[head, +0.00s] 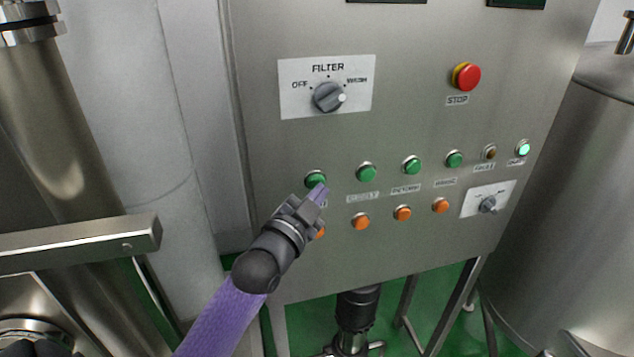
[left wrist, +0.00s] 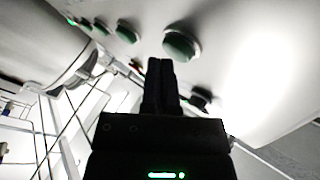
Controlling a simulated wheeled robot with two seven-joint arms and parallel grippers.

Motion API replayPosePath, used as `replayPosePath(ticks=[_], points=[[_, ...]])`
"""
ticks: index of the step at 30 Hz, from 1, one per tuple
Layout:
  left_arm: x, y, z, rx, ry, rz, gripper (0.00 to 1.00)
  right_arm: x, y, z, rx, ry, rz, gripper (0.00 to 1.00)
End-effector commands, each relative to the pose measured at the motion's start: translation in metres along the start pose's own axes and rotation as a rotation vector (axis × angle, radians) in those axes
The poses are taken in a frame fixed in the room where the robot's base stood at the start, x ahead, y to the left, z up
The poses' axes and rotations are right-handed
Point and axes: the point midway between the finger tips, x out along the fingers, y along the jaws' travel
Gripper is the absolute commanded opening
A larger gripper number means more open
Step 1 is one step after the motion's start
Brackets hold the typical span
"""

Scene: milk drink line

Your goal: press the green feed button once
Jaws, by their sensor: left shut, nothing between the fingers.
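The leftmost green button (head: 316,179) of the upper row on the steel panel is at the tip of my left gripper (head: 318,193). The gripper's fingers are shut and empty, and they cover the label below that button. In the left wrist view the shut fingers (left wrist: 160,72) point toward a large green button (left wrist: 181,45). I cannot tell whether they touch it. More green buttons stand to the right in the head view, one (head: 366,173) beside it and another (head: 411,166) further along.
Orange buttons (head: 361,221) run below the green ones; the leftmost is partly hidden by my gripper. A red stop button (head: 467,76), a filter knob (head: 328,97), a lit green lamp (head: 523,148) and a small knob (head: 488,204) share the panel. Steel tanks flank it.

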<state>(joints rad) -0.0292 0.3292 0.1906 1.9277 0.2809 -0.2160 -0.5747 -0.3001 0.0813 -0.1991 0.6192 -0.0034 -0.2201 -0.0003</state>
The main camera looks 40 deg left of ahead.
Motion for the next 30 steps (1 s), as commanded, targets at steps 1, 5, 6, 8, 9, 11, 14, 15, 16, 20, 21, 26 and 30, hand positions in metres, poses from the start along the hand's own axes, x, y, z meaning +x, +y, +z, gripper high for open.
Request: replayPosePath(ticks=[1,5,6,8,9,11,14,15,16,20,21,26,30], points=[[0.0002,-0.0001,0.0000,0.000,0.000,0.000,0.00,0.0000,0.0001,0.0000,0.000,0.000,0.000,0.54],[0.0001,0.0001,0.0000,0.000,0.000,0.000,0.00,0.0000,0.0002,0.0001,0.000,0.000,0.000,0.54],[0.0001,0.0001,0.0000,0.000,0.000,0.000,0.00,0.0000,0.0003,0.0000,0.000,0.000,0.000,0.54],[0.0001,0.0000,0.0001,0.000,0.000,0.000,0.00,0.0001,0.0004,0.0001,0.000,0.000,0.001,0.54],[0.0002,0.0000,0.0002,0.000,0.000,0.000,0.00,0.0001,0.0005,0.0001,0.000,0.000,0.001,0.54],[0.0006,-0.0002,0.0004,0.000,0.000,0.000,0.00,0.0002,0.0006,0.0001,0.000,0.000,0.001,0.54],[0.0014,-0.0008,0.0009,0.000,0.001,0.000,0.00,0.0005,0.0008,0.0002,-0.001,0.000,0.001,0.54],[0.0017,-0.0010,0.0011,0.000,0.001,0.000,0.00,0.0005,0.0009,0.0003,-0.001,-0.001,0.001,0.54],[0.0020,-0.0012,0.0013,0.000,0.001,0.000,0.00,0.0006,0.0010,0.0003,-0.001,-0.001,0.001,0.54],[0.0031,-0.0020,0.0020,0.000,0.001,0.000,0.00,0.0009,0.0011,0.0004,-0.001,-0.001,0.002,0.54],[0.0034,-0.0022,0.0023,0.000,0.001,0.000,0.00,0.0010,0.0011,0.0004,-0.001,-0.001,0.002,0.54],[0.0047,-0.0031,0.0035,0.000,0.001,0.001,0.00,0.0013,0.0011,0.0004,-0.001,-0.001,0.002,0.54],[0.0059,-0.0038,0.0045,-0.001,0.000,0.001,0.00,0.0016,0.0011,0.0005,-0.001,-0.001,0.002,0.54]])
